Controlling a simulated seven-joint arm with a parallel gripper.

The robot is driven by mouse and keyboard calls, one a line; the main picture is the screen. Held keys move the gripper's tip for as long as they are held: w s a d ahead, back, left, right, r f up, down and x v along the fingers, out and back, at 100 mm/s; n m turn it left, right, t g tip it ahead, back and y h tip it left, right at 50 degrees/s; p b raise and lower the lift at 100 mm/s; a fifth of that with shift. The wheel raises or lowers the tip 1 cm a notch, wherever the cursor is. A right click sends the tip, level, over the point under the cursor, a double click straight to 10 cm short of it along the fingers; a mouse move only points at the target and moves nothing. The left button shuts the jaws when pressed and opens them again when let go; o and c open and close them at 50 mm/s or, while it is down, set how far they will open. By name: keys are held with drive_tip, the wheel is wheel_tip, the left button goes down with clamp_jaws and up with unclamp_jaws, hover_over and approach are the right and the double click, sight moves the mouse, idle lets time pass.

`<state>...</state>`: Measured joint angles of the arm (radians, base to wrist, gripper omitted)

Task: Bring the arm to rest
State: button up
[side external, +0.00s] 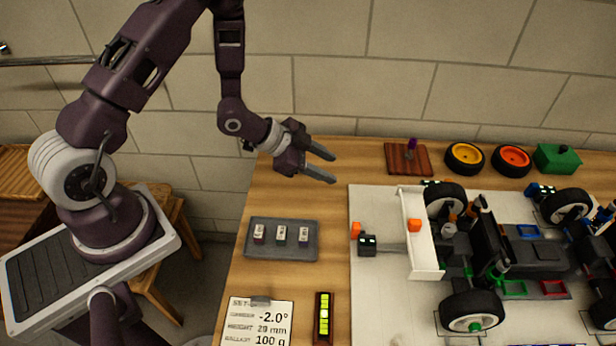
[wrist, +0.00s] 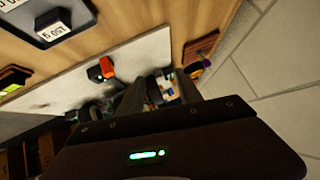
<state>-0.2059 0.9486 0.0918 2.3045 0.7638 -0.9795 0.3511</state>
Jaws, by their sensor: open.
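My gripper (side external: 325,164) is in the air above the back left part of the wooden table, left of the car. Its two fingers are apart with nothing between them. In the wrist view the gripper (wrist: 158,92) points over the white board toward the car. The RC car (side external: 515,250) stands on the white board (side external: 385,310), with its white wing (side external: 420,235) facing my arm. In the wrist view the car is mostly hidden behind the fingers. My arm is raised and bent, reaching toward the table from the left.
A grey tray (side external: 282,254) with several small weights, a set-up card (side external: 258,322) and a yellow level (side external: 324,318) lie at front left. A wooden block with a purple piece (side external: 408,158), two loose wheels (side external: 464,157) and a green box (side external: 557,158) line the back edge near the wall.

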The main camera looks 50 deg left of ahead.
drive_tip(key=a+r+n+y, duration=0.2)
drive_tip(key=a+r+y, duration=0.2)
drive_tip(key=r, duration=0.7)
drive_tip(key=s+a+r+n+y, duration=0.25)
drive_tip(key=s+r, duration=0.35)
drive_tip(key=r, duration=0.4)
drive_tip(key=s+d+r+n+g+h, duration=0.1)
drive_tip(key=s+d+r+n, duration=0.1)
drive_tip(key=s, duration=0.8)
drive_tip(key=s+d+r+n+g, duration=0.1)
drive_tip(key=s+d+r+n, duration=0.2)
drive_tip(key=s, duration=0.7)
drive_tip(key=shift+s+d+r+g+h, duration=0.2)
drive_tip(key=shift+d+g+h, duration=0.2)
drive_tip(key=shift+d, duration=0.2)
